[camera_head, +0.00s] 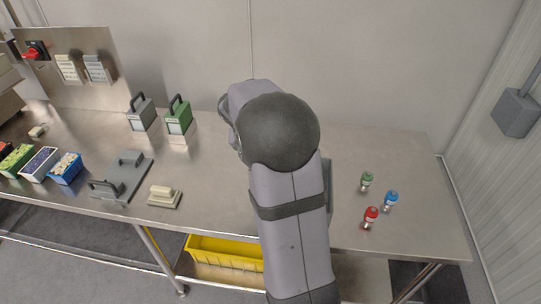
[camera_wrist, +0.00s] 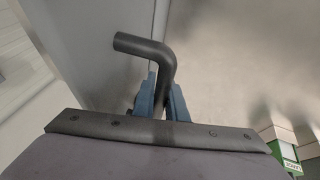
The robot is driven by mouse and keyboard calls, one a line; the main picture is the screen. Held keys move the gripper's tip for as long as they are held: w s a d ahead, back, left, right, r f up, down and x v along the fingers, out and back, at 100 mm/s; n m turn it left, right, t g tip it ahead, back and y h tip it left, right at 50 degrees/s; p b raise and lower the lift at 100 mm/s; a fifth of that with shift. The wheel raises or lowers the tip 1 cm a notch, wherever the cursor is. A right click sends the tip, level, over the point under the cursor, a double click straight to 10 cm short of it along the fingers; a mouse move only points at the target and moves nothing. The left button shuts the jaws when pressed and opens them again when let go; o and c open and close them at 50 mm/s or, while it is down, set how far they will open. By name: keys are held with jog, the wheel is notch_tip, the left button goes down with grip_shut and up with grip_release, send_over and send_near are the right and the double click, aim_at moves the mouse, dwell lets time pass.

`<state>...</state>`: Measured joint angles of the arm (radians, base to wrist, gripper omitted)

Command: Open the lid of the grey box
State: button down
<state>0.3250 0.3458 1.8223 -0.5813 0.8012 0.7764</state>
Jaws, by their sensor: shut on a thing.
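In the wrist view my gripper (camera_wrist: 160,100) has its blue-grey fingers closed on a dark, bent bar handle (camera_wrist: 145,45). Its upper end turns to the left. I cannot tell what the handle is fixed to. In the head view my arm hides the gripper and whatever it holds. A grey box (camera_head: 142,117) with a dark handle on top stands at the back of the steel table, left of my arm. I cannot tell from these frames whether this is the task's grey box, and no open lid can be made out.
A green box (camera_head: 179,117) with a handle stands beside the grey one. Grey handled plate (camera_head: 121,178), pale block (camera_head: 164,196) and filled bins (camera_head: 66,169) are at left. Green, blue and red bottles (camera_head: 371,217) stand right. A yellow crate (camera_head: 225,252) sits below.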

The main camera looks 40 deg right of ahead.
jog(key=shift+s+f, duration=0.25)
jog(key=shift+f, duration=0.05)
jog(key=c, duration=2)
grip_release()
jog(key=shift+c, duration=0.2)
jog(key=shift+r, duration=0.1)
jog(key=shift+w+r, duration=0.1)
jog(key=shift+r, duration=0.05)
jog(key=shift+b+v, duration=0.35)
jog(key=shift+v, duration=3.15)
